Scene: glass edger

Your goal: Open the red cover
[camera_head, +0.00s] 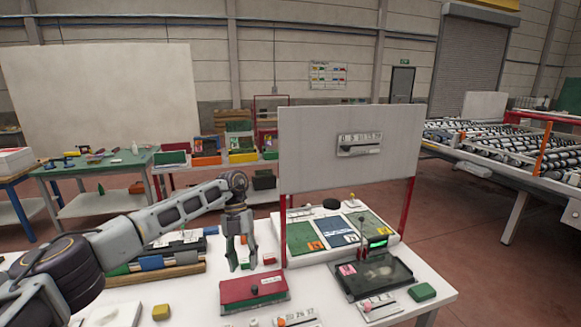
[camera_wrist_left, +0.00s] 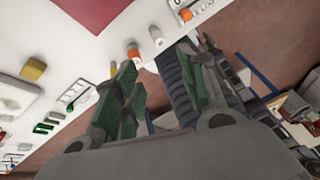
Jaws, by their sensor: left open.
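The red cover (camera_head: 253,287) is a flat red lid with a small dark knob, on a box with a green front edge. It lies on the white table near the front and looks shut. A red surface at the top of the left wrist view (camera_wrist_left: 100,12) appears to be the same cover. My left gripper (camera_head: 241,262) points down above the table, just behind and left of the cover. It is open and empty, apart from the cover. Its green-padded fingers also show in the left wrist view (camera_wrist_left: 156,65). My right gripper is not in view.
A white upright panel (camera_head: 348,145) on red posts stands behind the cover. A dark tray (camera_head: 371,275) lies to its right, and a green block (camera_head: 422,292) beside that. Binders (camera_head: 165,262) lie left of the gripper. A yellow block (camera_head: 161,312) is at front left.

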